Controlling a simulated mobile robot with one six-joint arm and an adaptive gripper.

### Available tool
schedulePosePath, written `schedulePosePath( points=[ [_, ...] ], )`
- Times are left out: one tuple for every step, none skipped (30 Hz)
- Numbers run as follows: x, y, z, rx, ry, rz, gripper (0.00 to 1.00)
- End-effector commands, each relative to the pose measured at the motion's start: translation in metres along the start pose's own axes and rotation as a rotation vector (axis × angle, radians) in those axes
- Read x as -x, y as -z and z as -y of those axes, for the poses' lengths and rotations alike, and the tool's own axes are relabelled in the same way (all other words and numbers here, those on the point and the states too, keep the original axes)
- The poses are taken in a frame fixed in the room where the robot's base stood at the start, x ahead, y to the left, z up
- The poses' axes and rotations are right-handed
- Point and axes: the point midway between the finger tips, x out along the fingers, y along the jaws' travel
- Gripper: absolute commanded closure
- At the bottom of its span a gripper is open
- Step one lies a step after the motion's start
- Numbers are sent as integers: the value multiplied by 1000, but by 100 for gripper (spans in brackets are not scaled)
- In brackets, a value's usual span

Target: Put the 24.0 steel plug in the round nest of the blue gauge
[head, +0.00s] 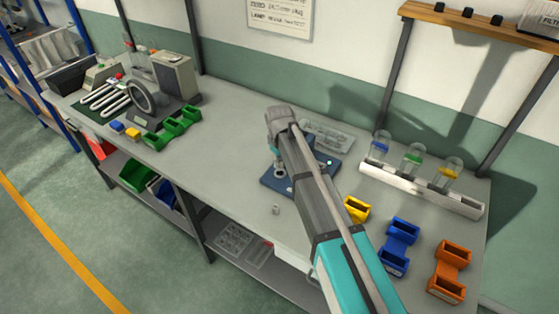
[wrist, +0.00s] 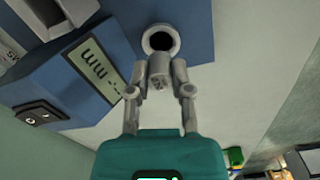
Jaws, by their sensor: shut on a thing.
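The blue gauge (wrist: 195,22) fills the upper part of the wrist view. Its round nest (wrist: 160,40) is a pale ring with a dark, empty-looking hole. A digital display (wrist: 93,74) with "mm" sits on its sloped face. My gripper (wrist: 159,82) is shut on a grey steel plug (wrist: 159,71), with engraving too small to read. The plug is just in front of the nest in this view; whether they touch I cannot tell. In the head view the gauge (head: 272,182) lies on the bench, partly hidden by my arm.
Another small steel piece (head: 275,209) stands on the bench in front of the gauge. A clear tray (head: 328,135) lies behind. Yellow (head: 356,209), blue (head: 399,240) and orange (head: 450,269) bins stand to the right, with a white rack (head: 420,190) of jars behind. The bench left of the gauge is clear.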

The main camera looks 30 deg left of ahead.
Motion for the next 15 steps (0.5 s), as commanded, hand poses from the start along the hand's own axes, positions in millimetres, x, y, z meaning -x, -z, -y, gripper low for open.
schedulePosePath(
  points=[
    [-5, 0, 0, 0, 0, 0, 100],
    [-7, 0, 0, 0, 0, 0, 100],
    [-9, 0, 0, 0, 0, 0, 100],
    [-10, 0, 0, 0, 0, 0, 100],
    [-12, 0, 0, 0, 0, 0, 100],
    [-14, 0, 0, 0, 0, 0, 100],
    [-15, 0, 0, 0, 0, 0, 100],
    [-17, 0, 0, 0, 0, 0, 100],
    [-19, 0, 0, 0, 0, 0, 100],
    [-20, 0, 0, 0, 0, 0, 100],
    [-22, 0, 1, 0, 0, 0, 100],
    [-23, 0, 1, 0, 0, 0, 100],
    [-25, 0, 1, 0, 0, 0, 100],
    [-26, 0, 1, 0, 0, 0, 100],
    [-28, 0, 1, 0, 0, 0, 100]
  ],
)
